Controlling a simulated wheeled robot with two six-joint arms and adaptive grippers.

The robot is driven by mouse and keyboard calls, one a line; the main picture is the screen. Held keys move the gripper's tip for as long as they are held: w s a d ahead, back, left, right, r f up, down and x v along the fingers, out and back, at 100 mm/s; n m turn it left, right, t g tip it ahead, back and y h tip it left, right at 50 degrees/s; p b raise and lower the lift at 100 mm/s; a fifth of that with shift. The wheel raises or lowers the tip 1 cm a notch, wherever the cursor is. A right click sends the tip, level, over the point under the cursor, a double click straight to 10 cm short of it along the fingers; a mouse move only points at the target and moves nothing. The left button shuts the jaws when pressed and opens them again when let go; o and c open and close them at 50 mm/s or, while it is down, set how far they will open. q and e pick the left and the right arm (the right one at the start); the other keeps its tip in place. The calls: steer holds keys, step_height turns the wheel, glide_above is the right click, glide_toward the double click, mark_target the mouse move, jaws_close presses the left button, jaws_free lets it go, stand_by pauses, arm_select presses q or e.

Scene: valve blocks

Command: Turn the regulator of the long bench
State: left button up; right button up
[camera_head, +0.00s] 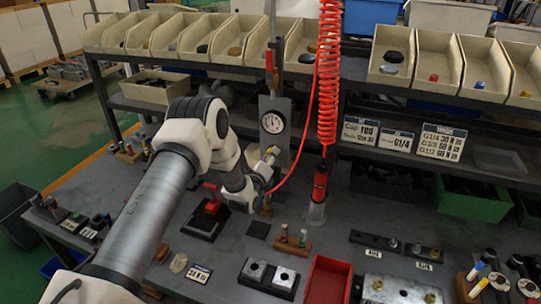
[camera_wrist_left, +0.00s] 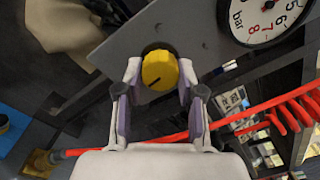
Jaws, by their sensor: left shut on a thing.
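The regulator knob (camera_wrist_left: 159,72) is yellow and round with a dark mark line, on a grey panel (camera_wrist_left: 196,35). In the left wrist view my left gripper (camera_wrist_left: 160,80) has one finger on each side of the knob and is shut on it. In the head view my left gripper (camera_head: 269,156) reaches the panel just below the round pressure gauge (camera_head: 272,122); the knob is mostly hidden there. The gauge dial (camera_wrist_left: 264,15) shows partly in the left wrist view. My right gripper is in neither view.
A red coiled hose (camera_head: 329,70) hangs right of the panel, and a red line passes beside my gripper. A red tray (camera_head: 328,281) and small blocks lie in front. Bins (camera_head: 215,40) line the shelf above.

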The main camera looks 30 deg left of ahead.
arm_select(q)
steer(key=shift+w+a+r+m, duration=0.1)
steer(key=shift+r+m, duration=0.2)
steer(key=o, duration=0.9)
steer(key=shift+o, duration=1.2)
steer(key=shift+f, duration=0.2)
steer(key=v, duration=1.2)
